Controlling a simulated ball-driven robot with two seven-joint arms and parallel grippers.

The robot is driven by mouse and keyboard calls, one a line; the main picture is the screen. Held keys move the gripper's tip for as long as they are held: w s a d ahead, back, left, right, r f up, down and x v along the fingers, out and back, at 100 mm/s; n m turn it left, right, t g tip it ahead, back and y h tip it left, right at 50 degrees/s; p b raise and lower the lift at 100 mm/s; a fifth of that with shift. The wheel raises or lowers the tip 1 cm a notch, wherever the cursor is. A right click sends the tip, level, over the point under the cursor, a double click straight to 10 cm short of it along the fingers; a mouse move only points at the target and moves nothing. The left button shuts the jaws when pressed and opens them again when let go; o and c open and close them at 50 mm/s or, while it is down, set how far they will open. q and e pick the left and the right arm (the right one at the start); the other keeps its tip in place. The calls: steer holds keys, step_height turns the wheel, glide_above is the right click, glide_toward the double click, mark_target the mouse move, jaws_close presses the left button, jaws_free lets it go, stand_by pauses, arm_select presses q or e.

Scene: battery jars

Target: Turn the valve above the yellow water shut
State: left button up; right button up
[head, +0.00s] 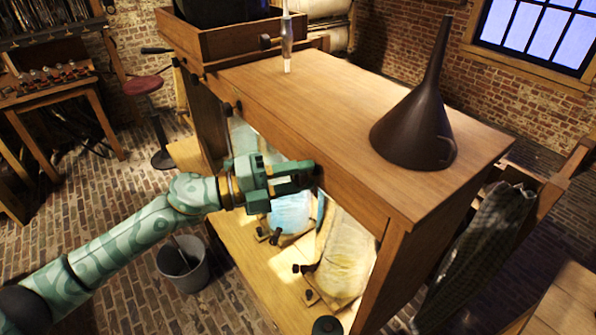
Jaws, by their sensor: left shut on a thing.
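The yellow water (345,265) is in a bulging clear jar on the lower shelf of the wooden cabinet, under its front beam. My left gripper (308,176) comes in from the left at the front beam and is shut on a dark valve (319,171) just above and left of the yellow water. The gripper hides most of the valve, so its turn angle cannot be made out. Blue water (291,213) shows below the gripper, in the jar to the left. My right gripper is not in view.
A dark funnel (416,135) and a slim upright tool (287,45) stand on the cabinet top (320,85). Another dark knob (226,108) sits farther left on the beam. A grey bucket (184,268) stands on the brick floor below my left arm.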

arm_select(q)
steer(key=shift+m, duration=0.5)
steer(key=shift+y, duration=0.3)
steer(key=o, duration=1)
